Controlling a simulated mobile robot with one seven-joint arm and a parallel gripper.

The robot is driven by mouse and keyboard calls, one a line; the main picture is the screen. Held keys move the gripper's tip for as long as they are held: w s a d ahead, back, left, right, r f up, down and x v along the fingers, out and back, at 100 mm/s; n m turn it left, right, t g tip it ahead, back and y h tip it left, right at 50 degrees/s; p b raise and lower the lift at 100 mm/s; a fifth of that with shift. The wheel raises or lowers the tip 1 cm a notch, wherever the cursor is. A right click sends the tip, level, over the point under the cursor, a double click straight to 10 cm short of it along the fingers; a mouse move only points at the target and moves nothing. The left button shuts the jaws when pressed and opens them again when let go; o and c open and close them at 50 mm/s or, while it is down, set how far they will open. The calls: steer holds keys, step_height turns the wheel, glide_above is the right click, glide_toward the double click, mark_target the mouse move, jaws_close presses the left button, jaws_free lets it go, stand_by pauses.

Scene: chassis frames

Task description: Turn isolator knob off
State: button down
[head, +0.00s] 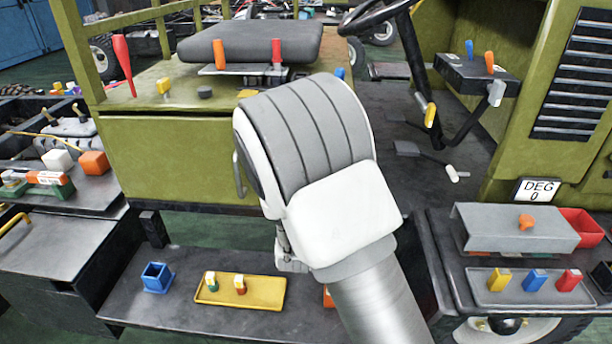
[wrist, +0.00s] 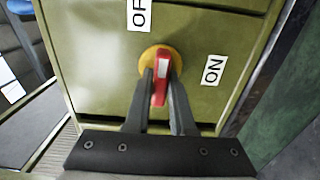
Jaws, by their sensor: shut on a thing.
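The isolator knob (wrist: 161,80) is a red handle with a pale stripe on a round yellow base (wrist: 146,66), mounted on an olive panel. Its handle runs roughly up and down in the wrist view. A partly cropped OFF label (wrist: 139,14) is above and slightly left; an ON label (wrist: 213,70) is to the right. My gripper (wrist: 161,76) is shut on the red handle, one dark finger at each side. In the head view my arm hides the knob and the fingertips.
An olive vehicle body (head: 170,150) fills the middle, with a grey seat (head: 250,45) above. A low dark bench below holds a yellow tray (head: 262,296) and a blue bin (head: 157,277). A grey tray (head: 510,298) with coloured blocks is at right.

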steer(key=shift+r, duration=0.1)
stand_by(0.3)
steer(key=c, duration=0.8)
jaws_free()
steer(key=s+p, duration=0.7)
steer(key=s, duration=1)
steer(key=shift+s+a+p, duration=0.15)
steer(key=shift+a+p, duration=0.15)
